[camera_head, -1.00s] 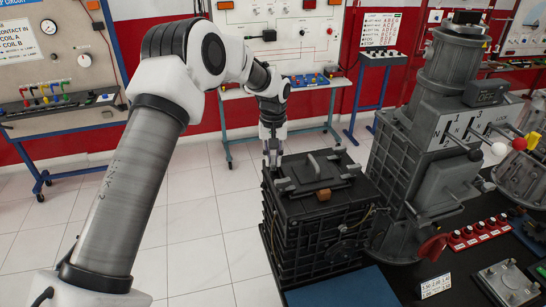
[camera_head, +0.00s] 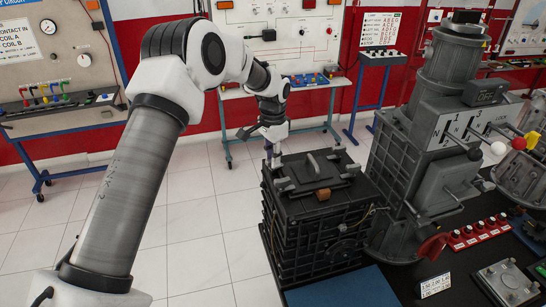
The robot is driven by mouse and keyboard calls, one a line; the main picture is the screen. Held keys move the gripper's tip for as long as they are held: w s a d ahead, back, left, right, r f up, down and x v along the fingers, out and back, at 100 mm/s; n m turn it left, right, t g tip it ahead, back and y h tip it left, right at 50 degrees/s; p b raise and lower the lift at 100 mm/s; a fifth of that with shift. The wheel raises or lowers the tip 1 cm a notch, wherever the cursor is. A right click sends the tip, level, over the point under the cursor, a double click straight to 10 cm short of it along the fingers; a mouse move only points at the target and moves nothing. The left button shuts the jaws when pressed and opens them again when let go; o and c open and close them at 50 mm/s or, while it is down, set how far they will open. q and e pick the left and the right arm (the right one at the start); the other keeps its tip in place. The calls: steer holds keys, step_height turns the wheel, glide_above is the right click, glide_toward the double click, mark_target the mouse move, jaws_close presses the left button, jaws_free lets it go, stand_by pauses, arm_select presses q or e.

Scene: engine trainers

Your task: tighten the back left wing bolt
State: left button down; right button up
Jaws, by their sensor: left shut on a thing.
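A dark, ribbed box (camera_head: 318,240) stands on the bench with a flat lid (camera_head: 312,172) on top. The lid has a curved handle (camera_head: 313,163) in its middle and bolts near its corners. A front left bolt (camera_head: 285,184) shows. My left gripper (camera_head: 274,163) points down at the lid's back left corner. It is shut on the back left wing bolt, which its fingers mostly hide. My right gripper is not in view.
A tall grey machine (camera_head: 402,150) with levers stands close to the right of the box. A blue mat (camera_head: 345,287) lies in front. Open tiled floor (camera_head: 190,230) is on the left.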

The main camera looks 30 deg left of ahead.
arm_select(q)
steer(key=m, duration=0.3)
steer(key=shift+s+f+m, duration=0.15)
steer(key=shift+f+m, duration=0.05)
steer(key=shift+m, duration=0.1)
stand_by(0.4)
steer(key=c, duration=1.1)
jaws_free()
steer(key=shift+r, duration=0.1)
steer(key=shift+r, duration=0.25)
step_height(320, 180, up, 11)
steer(key=shift+r, duration=0.2)
